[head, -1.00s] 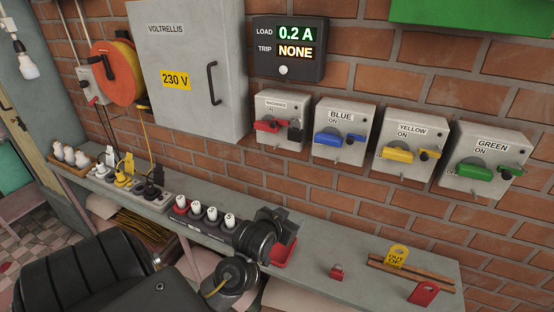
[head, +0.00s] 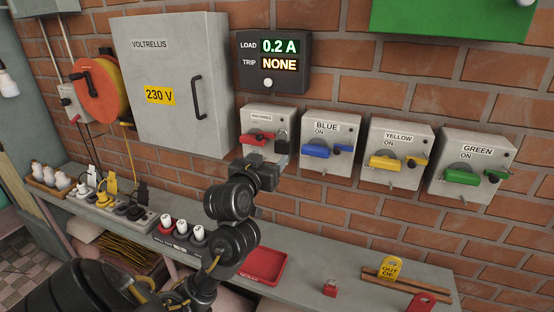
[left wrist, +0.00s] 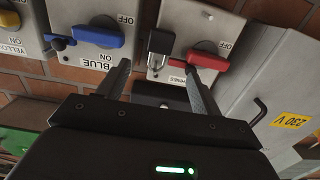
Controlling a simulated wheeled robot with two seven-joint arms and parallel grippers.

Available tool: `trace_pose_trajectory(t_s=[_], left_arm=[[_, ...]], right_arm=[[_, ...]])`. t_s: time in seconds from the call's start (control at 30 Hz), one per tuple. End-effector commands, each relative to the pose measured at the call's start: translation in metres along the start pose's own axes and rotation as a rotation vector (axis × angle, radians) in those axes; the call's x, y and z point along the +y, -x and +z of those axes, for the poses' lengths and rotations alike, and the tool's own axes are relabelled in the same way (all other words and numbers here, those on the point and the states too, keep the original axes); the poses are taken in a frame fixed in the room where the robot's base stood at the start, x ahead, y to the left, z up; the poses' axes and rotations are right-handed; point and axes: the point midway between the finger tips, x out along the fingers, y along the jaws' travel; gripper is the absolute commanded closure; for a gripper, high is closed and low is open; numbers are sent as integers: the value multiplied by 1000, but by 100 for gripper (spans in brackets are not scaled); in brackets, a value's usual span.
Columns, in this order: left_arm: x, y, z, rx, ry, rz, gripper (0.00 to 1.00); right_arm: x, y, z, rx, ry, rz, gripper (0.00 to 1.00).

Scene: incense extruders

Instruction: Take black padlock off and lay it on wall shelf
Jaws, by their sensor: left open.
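The black padlock (head: 281,138) hangs on the right side of the switch box with the red handle (head: 257,137). In the left wrist view the padlock (left wrist: 157,48) shows its shackle, beside the red handle (left wrist: 208,61). My left gripper (head: 281,161) is just below and in front of the padlock. In the left wrist view my left gripper (left wrist: 158,80) is open, its fingers apart, with the padlock ahead between them and not touched. The grey wall shelf (head: 315,265) runs below the boxes. My right gripper is not in view.
Blue (head: 329,141), yellow (head: 397,152) and green (head: 473,163) switch boxes stand right of the red one. On the shelf are a red tray (head: 262,268), a small red padlock (head: 330,288) and a tag rack (head: 405,286).

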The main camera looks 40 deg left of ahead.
Motion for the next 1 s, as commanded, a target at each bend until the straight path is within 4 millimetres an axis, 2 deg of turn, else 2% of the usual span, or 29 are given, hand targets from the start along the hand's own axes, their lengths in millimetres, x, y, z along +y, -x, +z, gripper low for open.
trace_pose_trajectory(t_s=[0.03,0.1,0.37,0.43,0.7,1.0], left_arm=[[1,-5,8,7,4,4,35],[1,-10,-1,3,-11,5,35],[-1,-31,1,1,-11,1,35],[0,-39,-6,-1,-11,-3,35],[0,-67,-4,-1,-4,0,35],[1,-84,0,-1,1,3,35]], right_arm=[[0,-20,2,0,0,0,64],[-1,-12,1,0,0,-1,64],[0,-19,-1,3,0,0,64],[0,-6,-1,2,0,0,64],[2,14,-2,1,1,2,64],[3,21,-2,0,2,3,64]])
